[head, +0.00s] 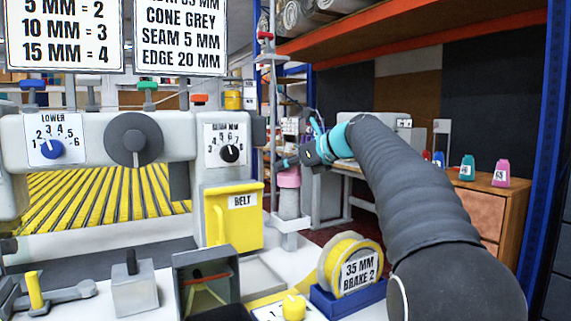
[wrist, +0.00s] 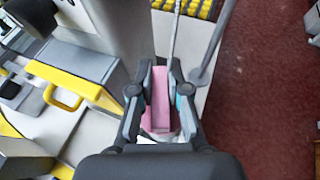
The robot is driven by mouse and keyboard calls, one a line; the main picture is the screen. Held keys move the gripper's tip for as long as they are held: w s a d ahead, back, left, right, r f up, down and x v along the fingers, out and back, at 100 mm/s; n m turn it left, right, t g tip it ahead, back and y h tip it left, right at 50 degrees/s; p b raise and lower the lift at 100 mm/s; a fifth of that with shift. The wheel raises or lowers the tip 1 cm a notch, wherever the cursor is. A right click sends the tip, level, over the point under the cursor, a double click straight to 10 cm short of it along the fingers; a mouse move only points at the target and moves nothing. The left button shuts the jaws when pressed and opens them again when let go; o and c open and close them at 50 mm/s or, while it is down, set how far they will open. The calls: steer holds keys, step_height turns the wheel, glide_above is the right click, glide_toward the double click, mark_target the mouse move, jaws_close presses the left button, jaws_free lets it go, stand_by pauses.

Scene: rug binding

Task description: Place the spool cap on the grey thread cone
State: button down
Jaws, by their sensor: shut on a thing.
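The pink spool cap (wrist: 158,108) is between the two fingers of my gripper (wrist: 160,88) in the wrist view, and the gripper is shut on it. In the head view the cap (head: 289,178) shows below the fingertips of my gripper (head: 287,161). It is directly above the grey thread cone (head: 289,205), which stands upright on a pale stand. Cap and cone look in line; I cannot tell whether the cap rests on the cone or is just above it. In the wrist view the cone is mostly hidden under the cap and gripper.
A yellow belt box (head: 233,217) is left of the cone. A thin grey post (head: 274,100) rises close behind it. A yellow tape roll (head: 350,262) in a blue holder is in front. Teal (head: 467,168) and pink (head: 501,173) spools stand on a wooden cabinet at right.

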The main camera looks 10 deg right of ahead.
steer(key=c, duration=1.2)
jaws_free()
steer(key=shift+o, duration=0.2)
steer(key=shift+r, duration=0.25)
steer(key=v, duration=1.2)
steer(key=shift+r+p, duration=0.35)
steer(key=shift+p, duration=0.1)
